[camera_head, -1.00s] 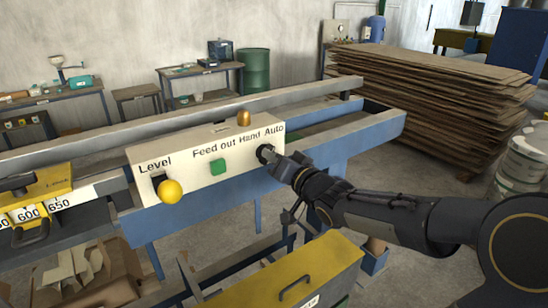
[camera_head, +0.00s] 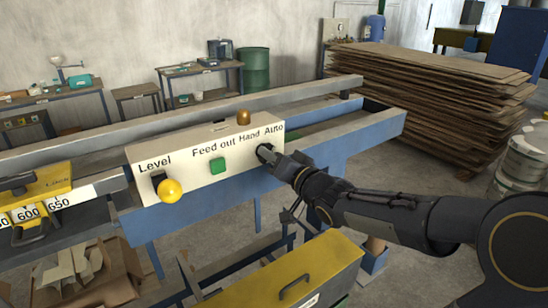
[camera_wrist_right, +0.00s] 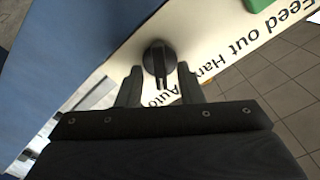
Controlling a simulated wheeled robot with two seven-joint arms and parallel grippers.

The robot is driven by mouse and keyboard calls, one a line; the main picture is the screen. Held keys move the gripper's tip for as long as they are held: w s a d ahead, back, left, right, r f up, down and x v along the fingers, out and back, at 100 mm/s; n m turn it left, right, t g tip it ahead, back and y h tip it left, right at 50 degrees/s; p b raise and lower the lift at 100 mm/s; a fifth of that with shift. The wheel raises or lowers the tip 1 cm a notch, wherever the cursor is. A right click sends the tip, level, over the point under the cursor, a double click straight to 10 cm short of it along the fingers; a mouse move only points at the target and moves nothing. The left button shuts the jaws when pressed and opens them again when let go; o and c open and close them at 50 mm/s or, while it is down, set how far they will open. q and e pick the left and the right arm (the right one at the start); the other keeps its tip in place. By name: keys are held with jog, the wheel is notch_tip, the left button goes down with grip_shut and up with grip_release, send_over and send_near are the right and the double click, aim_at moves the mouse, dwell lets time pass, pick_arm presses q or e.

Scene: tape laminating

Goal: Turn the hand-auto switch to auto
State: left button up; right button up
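The black hand-auto switch (camera_head: 264,152) is a round knob on the cream control panel (camera_head: 222,180), below the words "Hand" and "Auto". In the right wrist view the knob (camera_wrist_right: 157,60) shows a raised ridge whose lower end lies near the word "Auto". My right gripper (camera_head: 271,157) is at the knob. In the wrist view the two fingertips of the right gripper (camera_wrist_right: 159,75) stand apart on either side of the ridge, with visible gaps, so it is open around it. My left gripper is not in view.
A green button (camera_head: 218,165) and a yellow ball-ended level handle (camera_head: 171,190) are on the same panel, left of the knob. An amber lamp (camera_head: 243,117) sits on top. A yellow box with a handle (camera_head: 290,275) stands below my right arm.

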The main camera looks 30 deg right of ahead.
jog(key=s, duration=0.7)
jog(key=shift+s+d+b, duration=0.3)
jog(key=shift+s+b, duration=0.1)
jog(key=s+a+f+n+g+y, duration=0.1)
jog(key=s+a+f+n+g, duration=0.1)
jog(key=s+a+f+g, duration=0.4)
jog(key=s+a+f+n+g+y, duration=0.1)
jog(key=s+a+f+n+g, duration=0.1)
jog(key=s+a+f+g, duration=0.4)
jog(key=s+f, duration=0.4)
jog(key=s, duration=0.4)
jog(key=shift+s+a+f+n+y, duration=0.2)
jog(key=shift+s+f+n+y, duration=0.05)
jog(key=shift+s+n+y, duration=0.05)
dwell(0.4)
